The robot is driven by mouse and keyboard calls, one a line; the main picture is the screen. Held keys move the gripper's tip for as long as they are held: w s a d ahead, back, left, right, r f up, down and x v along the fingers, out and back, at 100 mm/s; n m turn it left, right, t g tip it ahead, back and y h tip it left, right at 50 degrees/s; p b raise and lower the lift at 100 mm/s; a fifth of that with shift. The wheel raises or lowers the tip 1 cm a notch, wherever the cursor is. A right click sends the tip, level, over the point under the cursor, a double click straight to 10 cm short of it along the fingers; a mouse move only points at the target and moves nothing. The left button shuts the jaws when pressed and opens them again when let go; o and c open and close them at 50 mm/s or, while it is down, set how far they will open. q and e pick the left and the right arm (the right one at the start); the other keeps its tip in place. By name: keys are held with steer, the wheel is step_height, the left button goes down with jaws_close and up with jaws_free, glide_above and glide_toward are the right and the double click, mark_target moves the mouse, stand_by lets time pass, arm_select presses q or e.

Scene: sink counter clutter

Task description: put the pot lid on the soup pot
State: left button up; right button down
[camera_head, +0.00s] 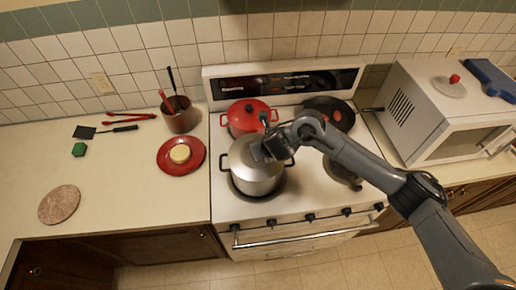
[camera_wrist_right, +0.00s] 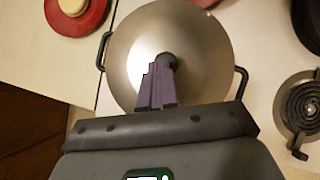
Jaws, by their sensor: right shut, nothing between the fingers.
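The silver soup pot (camera_head: 258,184) stands on the front left burner of the stove. A silver pot lid (camera_head: 241,152) covers its top and looks level on the rim. The lid (camera_wrist_right: 130,60) also fills the middle of the right wrist view, with a dark knob (camera_wrist_right: 168,61) at its centre and the pot's two side handles beyond its edge. My right gripper (camera_head: 262,148) is over the lid; in the wrist view its fingers (camera_wrist_right: 158,72) are together beside the knob. Whether they touch it I cannot tell. My left gripper is not in view.
A red pot (camera_head: 248,117) stands right behind, and a dark pan (camera_head: 329,113) is at the back right. A red plate (camera_head: 180,167), utensil crock (camera_head: 179,118) and round board (camera_head: 59,204) are on the left counter. Another lid (camera_head: 450,88) lies on the microwave (camera_head: 440,125).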

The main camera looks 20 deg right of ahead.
steer(key=shift+s+f, duration=0.4)
